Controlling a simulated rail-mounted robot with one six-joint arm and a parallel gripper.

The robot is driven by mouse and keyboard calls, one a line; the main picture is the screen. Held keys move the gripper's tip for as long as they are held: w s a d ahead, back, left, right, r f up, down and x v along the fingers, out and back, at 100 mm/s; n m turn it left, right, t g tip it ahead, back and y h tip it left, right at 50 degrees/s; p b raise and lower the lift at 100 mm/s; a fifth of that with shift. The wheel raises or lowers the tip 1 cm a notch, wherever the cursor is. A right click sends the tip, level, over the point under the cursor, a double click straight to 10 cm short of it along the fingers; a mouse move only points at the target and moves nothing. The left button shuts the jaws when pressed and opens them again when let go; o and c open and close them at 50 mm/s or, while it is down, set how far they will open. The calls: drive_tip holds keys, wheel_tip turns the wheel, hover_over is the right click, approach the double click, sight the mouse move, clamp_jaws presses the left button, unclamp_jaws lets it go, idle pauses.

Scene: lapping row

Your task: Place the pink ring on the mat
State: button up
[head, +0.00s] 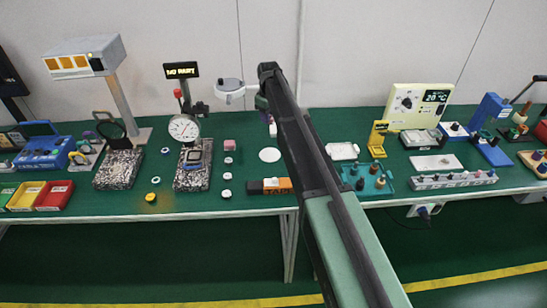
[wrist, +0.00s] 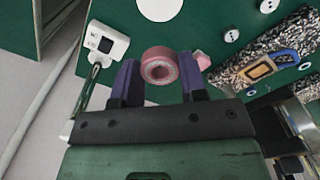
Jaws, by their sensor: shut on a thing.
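The pink ring (wrist: 159,66) is between the two purple fingers of my gripper (wrist: 158,82) in the wrist view, its hole facing the camera. The fingers are shut on its sides, and it is held above the bench. In the head view my gripper (head: 262,104) is mostly hidden behind my arm, and the ring is not clear there. A flat round white disc, which looks like the mat, lies bare on the green bench (head: 270,155), just left of my arm. It also shows in the wrist view as a white disc (wrist: 160,8), cut by the top edge.
A pink block (head: 229,145) and several small white discs (head: 227,177) stand left of the round disc. A dial gauge stand (head: 185,128) is further left. A black and orange box (head: 270,186) lies at the front edge. A white tray (head: 342,151) is right of my arm.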

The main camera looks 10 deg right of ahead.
sight(270, 154)
wheel_tip(270, 154, down, 18)
drive_tip(key=b, duration=1.5)
drive_tip(key=shift+b, duration=0.4)
drive_tip(key=shift+r+p, duration=0.25)
drive_tip(key=shift+p, duration=0.05)
drive_tip(key=shift+f, duration=0.25)
drive_tip(key=o, duration=0.9)
drive_tip(key=shift+r, duration=0.1)
wheel_tip(270, 154, up, 13)
drive_tip(key=p, duration=1.2)
drive_tip(key=s+m, duration=0.7)
drive_tip(key=s, duration=3.1)
drive_tip(key=shift+s+f, duration=0.35)
